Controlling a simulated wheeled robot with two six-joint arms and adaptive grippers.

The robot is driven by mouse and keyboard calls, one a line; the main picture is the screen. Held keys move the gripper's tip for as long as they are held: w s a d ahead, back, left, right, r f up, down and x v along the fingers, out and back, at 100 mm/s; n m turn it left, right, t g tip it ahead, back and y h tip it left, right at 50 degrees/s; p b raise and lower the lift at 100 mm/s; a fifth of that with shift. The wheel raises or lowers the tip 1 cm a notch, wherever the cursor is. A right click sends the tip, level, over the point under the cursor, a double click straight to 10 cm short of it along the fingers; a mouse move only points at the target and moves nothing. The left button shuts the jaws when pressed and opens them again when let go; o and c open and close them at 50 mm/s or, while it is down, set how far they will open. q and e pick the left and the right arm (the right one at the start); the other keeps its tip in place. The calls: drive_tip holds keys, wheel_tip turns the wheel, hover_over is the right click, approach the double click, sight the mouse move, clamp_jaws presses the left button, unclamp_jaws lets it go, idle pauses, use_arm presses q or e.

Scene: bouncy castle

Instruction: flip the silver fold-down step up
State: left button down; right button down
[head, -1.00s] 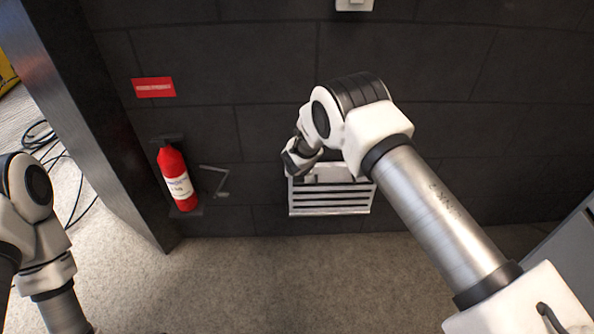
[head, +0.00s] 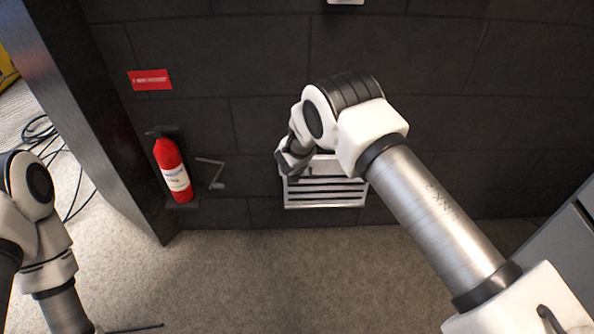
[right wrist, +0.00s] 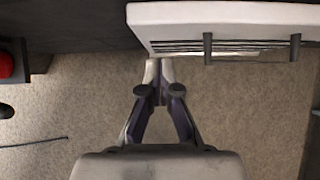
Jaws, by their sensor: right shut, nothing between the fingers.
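The silver fold-down step (head: 325,194) is a slatted panel low on the dark wall, partly hidden behind my right arm. Its slatted face shows in the head view; I cannot tell its exact tilt. In the right wrist view the step (right wrist: 230,17) fills the top right as a pale panel with slats and two dark brackets. My right gripper (head: 284,172) is at the step's left side. In the right wrist view its fingertips (right wrist: 158,78) are together and empty, close to the step's near left corner; contact is unclear. My left gripper is out of view; only the left arm shows.
A red fire extinguisher (head: 172,170) hangs on the wall left of the step, with a grey crank-shaped bracket (head: 213,174) between them. A dark post (head: 95,120) stands at left. A grey cabinet (head: 565,250) is at right. The carpet floor (head: 300,275) in front is clear.

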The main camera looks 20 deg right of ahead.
wheel_tip(320, 180, up, 10)
drive_tip(key=s+a+p, duration=0.1)
drive_tip(key=s+p, duration=0.1)
drive_tip(key=s, duration=0.1)
drive_tip(key=shift+f, duration=0.25)
